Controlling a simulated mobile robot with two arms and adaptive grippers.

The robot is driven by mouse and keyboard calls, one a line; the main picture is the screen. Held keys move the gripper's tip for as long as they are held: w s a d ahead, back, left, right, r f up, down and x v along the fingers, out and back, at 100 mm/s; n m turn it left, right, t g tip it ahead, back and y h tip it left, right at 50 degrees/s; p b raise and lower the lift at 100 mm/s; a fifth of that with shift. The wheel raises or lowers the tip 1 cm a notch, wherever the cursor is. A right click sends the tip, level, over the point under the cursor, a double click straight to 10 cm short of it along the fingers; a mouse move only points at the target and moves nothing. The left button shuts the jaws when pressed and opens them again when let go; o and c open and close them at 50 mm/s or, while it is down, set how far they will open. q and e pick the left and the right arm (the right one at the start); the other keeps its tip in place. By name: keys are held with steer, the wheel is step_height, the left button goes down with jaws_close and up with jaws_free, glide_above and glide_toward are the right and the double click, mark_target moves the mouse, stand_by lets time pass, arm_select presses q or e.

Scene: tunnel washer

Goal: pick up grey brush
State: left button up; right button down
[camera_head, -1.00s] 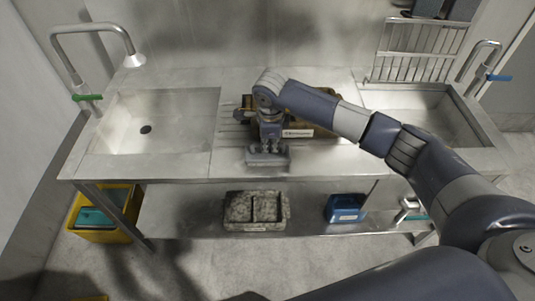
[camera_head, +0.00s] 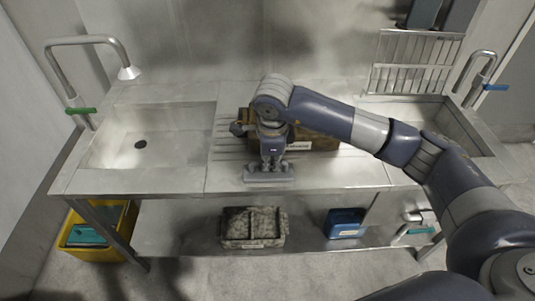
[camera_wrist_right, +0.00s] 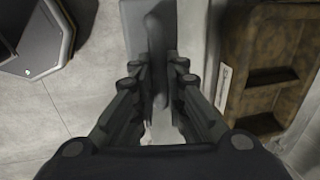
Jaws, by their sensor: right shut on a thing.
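The grey brush (camera_head: 268,175) is a flat, bar-like thing at the front of the middle counter in the head view. My right gripper (camera_head: 271,164) is above it, pointing down, with its fingers shut on the brush. In the right wrist view, the brush (camera_wrist_right: 156,60) runs lengthwise between the two fingers (camera_wrist_right: 154,88). I cannot tell how high the brush is above the counter. My left gripper is not in view.
A brown crate (camera_head: 318,142) with a white label stands behind my gripper. Sinks lie left (camera_head: 110,150) and right (camera_head: 440,117). Below, a shelf holds a mottled tray (camera_head: 253,243) and a blue box (camera_head: 345,222). A yellow bin (camera_head: 122,225) stands left.

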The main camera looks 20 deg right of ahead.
steer(key=s+a+r+b, duration=0.1)
steer(key=s+b, duration=0.1)
steer(key=s, duration=0.8)
steer(key=shift+s+a, duration=0.15)
steer(key=shift+s, duration=0.1)
steer(key=c, duration=2.2)
jaws_free()
jaws_close()
